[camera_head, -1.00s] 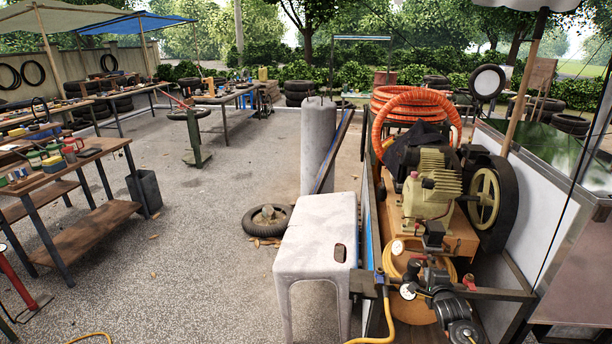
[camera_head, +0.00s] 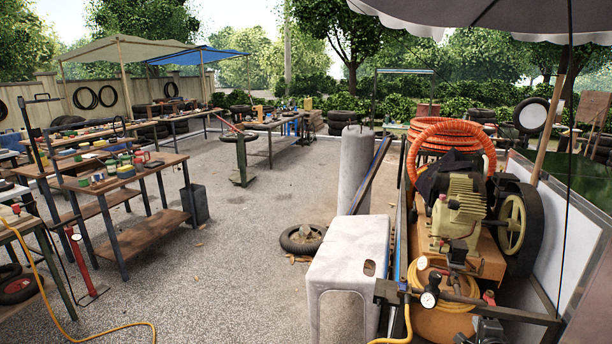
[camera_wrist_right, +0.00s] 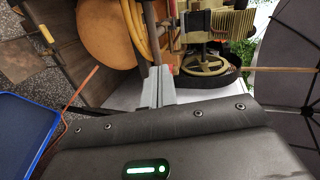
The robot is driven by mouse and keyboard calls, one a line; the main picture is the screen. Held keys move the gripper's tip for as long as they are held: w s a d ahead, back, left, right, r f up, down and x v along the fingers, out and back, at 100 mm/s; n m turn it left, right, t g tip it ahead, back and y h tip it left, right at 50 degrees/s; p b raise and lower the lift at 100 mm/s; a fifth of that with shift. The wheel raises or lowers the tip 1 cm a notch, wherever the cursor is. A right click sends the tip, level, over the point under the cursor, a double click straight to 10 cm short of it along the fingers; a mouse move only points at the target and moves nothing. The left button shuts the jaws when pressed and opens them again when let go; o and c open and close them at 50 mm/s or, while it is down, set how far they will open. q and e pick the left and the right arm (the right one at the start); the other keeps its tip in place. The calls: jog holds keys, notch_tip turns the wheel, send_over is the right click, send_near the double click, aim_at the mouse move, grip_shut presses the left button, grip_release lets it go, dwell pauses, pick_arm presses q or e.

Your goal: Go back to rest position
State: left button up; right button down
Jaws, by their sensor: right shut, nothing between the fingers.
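My right gripper (camera_wrist_right: 157,80) shows in the right wrist view, its two grey fingers together with nothing between them. My left gripper is not in view.
The compressor (camera_head: 457,215) and its pulley wheel (camera_head: 512,222) stand on the cart, with a pressure gauge (camera_head: 428,298) in front. A white stool (camera_head: 345,252) is beside it. A tyre (camera_head: 302,240) lies on the gravel. Worktables (camera_head: 150,235) stand left; open ground lies between.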

jog(key=s+a+f+n+g+y, duration=0.1)
jog(key=s+a+f+n+g, duration=0.15)
jog(key=f+n, duration=0.55)
jog(key=s+a+f+n+g+y, duration=0.1)
jog(key=s+a+f+n, duration=0.3)
jog(key=f, duration=0.6)
jog(key=s+a+f+n+g+y, duration=0.1)
jog(key=s+a+f+n, duration=0.1)
jog(key=s+f+n, duration=0.35)
jog(key=s+a+f+n+g, duration=0.2)
jog(key=s+a+f, duration=0.1)
jog(key=s+f, duration=0.5)
jog(key=s+a+f+n+g, duration=0.1)
jog(key=s+a+f, duration=0.3)
jog(key=s, duration=0.8)
jog(key=s+a+f+n+g+y, duration=0.1)
jog(key=s+f, duration=0.5)
jog(key=s, duration=0.6)
jog(key=s+a+f+n+g, duration=0.2)
jog(key=s+a+f+g, duration=0.2)
jog(key=s, duration=0.9)
jog(key=a, duration=0.3)
jog(key=shift+a+f+y, duration=0.4)
